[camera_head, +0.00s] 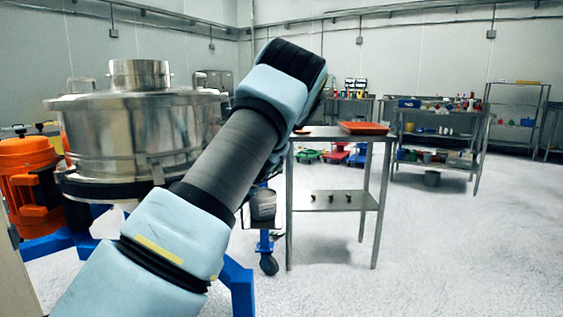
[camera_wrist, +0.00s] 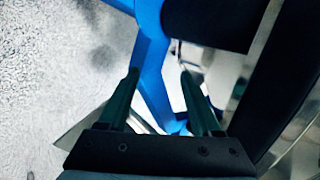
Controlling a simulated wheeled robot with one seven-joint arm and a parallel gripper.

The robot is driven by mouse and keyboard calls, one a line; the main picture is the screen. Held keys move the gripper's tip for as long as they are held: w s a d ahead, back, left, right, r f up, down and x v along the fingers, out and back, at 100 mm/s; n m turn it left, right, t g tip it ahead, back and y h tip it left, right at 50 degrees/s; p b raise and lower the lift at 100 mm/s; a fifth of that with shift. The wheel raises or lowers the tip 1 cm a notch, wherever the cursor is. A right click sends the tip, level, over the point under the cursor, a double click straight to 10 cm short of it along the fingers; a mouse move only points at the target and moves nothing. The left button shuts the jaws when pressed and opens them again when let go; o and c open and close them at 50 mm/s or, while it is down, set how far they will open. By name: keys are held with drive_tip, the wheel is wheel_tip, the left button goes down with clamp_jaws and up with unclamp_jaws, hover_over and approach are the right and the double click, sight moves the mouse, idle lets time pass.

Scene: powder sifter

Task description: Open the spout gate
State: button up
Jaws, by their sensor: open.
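The powder sifter (camera_head: 140,135) is a shiny steel drum at the left of the head view, with a dark band around its lower part. My arm crosses in front of its right side and hides part of it. I cannot make out the spout gate clearly in either view. My gripper (camera_wrist: 159,77) shows in the wrist view with two dark fingers apart and nothing seen between them but background. Beyond the fingers are the sifter's blue frame (camera_wrist: 150,45), a dark rounded part (camera_wrist: 215,22) and a pale metal part (camera_wrist: 222,75), dim and partly blurred.
An orange motor-like unit (camera_head: 28,170) stands left of the sifter. A steel table (camera_head: 345,200) with an orange tray (camera_head: 363,128) stands to the right. Shelves with bottles and bins (camera_head: 440,135) are further back. The pale floor (camera_head: 450,250) at right is clear.

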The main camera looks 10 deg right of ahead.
drive_tip(key=w+d+r+m+t+y+p, duration=0.1)
drive_tip(key=w+d+r+m+t, duration=0.1)
drive_tip(key=d, duration=0.4)
drive_tip(key=w+d+r+m+t, duration=0.1)
drive_tip(key=w+d+r+t, duration=0.15)
drive_tip(key=d, duration=0.35)
drive_tip(key=m+t+p, duration=0.1)
drive_tip(key=m+t, duration=0.2)
drive_tip(key=t, duration=0.1)
approach(281, 170)
drive_tip(key=w, duration=0.1)
drive_tip(key=p+x, duration=0.1)
drive_tip(key=x, duration=0.9)
drive_tip(key=shift+w+d+f, duration=0.1)
drive_tip(key=shift+w+f, duration=0.05)
drive_tip(key=shift+w, duration=0.15)
drive_tip(key=shift+c, duration=0.3)
clamp_jaws()
drive_tip(key=shift+f, duration=0.1)
